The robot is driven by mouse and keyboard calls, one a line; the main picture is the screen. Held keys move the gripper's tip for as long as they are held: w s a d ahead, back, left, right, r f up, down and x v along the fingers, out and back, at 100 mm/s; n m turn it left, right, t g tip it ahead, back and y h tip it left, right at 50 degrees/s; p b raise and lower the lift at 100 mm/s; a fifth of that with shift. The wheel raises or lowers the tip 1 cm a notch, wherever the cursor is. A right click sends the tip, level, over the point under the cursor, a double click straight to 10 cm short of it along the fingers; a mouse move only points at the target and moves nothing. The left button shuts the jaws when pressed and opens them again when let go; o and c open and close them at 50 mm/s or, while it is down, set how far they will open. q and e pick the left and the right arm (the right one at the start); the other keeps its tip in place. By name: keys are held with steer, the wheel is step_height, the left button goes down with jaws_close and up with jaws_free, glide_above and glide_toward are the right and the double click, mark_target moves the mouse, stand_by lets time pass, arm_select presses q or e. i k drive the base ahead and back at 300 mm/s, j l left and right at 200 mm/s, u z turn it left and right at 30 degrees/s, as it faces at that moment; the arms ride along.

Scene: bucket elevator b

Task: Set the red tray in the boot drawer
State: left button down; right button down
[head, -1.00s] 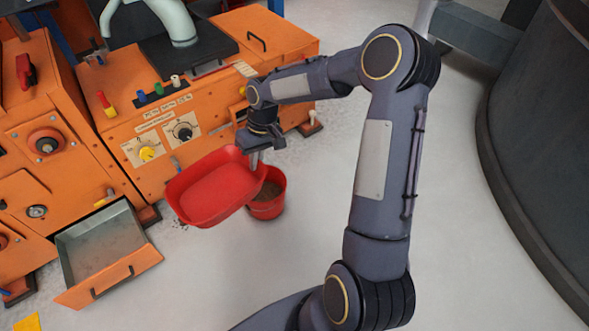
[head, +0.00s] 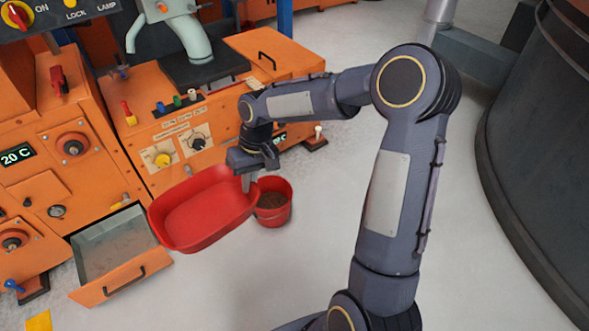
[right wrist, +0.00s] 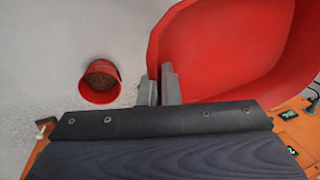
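The red tray (head: 205,208) hangs above the floor in the head view, tilted, just right of the boot drawer. My right gripper (head: 246,184) is shut on the tray's right rim. In the right wrist view the fingers (right wrist: 160,90) pinch the wall of the tray (right wrist: 225,50). The boot drawer (head: 115,250) is pulled out low on the orange machine, with a grey inside that looks empty and a dark handle on its front. The tray's left edge overlaps the drawer's right side in the head view. My left gripper is not in view.
A red bucket (head: 272,203) with brown stuff in it stands on the floor behind the gripper; it also shows in the right wrist view (right wrist: 100,80). Orange machine panels (head: 70,150) with knobs rise behind the drawer. The floor in front is clear. A large dark drum (head: 535,150) stands at right.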

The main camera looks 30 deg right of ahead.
mark_target(119, 249)
steer(key=i+j+u, duration=0.8)
steer(key=i, duration=0.3)
steer(key=i+j+u, duration=0.25)
steer(key=i, duration=0.3)
steer(key=l, duration=0.1)
